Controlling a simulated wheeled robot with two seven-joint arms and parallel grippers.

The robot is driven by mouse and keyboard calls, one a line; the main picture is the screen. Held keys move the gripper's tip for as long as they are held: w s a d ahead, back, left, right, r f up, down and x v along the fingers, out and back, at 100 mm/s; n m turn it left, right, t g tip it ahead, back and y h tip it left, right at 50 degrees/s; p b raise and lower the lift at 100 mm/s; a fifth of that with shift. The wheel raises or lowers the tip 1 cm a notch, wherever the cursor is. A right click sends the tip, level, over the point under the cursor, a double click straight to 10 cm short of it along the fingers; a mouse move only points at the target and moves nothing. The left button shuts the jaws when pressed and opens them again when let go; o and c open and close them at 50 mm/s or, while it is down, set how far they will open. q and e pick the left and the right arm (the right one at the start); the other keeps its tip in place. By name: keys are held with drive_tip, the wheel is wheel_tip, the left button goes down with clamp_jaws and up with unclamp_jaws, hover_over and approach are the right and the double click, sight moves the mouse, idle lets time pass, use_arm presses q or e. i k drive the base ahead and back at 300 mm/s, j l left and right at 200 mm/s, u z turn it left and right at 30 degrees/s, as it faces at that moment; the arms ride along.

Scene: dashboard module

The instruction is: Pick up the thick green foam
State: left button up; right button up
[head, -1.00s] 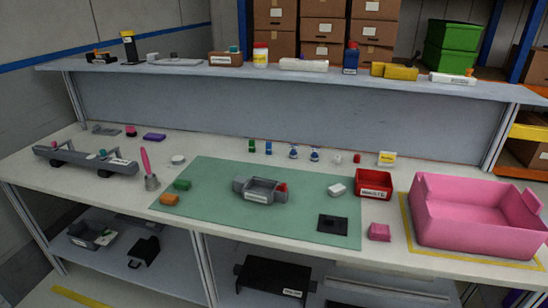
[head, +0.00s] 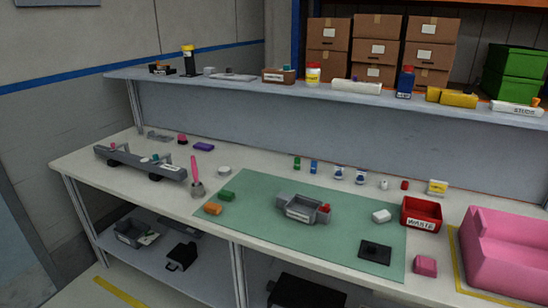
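A small green foam block (head: 227,196) lies at the left edge of the green mat (head: 345,245) on the workbench. An orange block (head: 213,209) lies just in front of it, apart from it. A small green item (head: 297,163) stands behind the mat, next to a blue one (head: 314,166). Neither of my grippers shows in the head view.
A grey module housing (head: 300,208) sits mid-mat. A long grey dashboard beam (head: 140,163) lies at far left. The red waste bin (head: 421,214) and pink tub (head: 505,255) are at right.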

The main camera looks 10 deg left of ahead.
sight(224, 194)
drive_tip(key=i+j, duration=0.2)
drive_tip(key=j, duration=0.15)
drive_tip(key=i+j+z, duration=0.15)
drive_tip(key=j, duration=0.2)
drive_tip(key=i+j, duration=0.15)
drive_tip(key=j, duration=0.2)
drive_tip(key=i+j+z, duration=0.1)
drive_tip(key=j, duration=0.3)
drive_tip(key=i, duration=0.1)
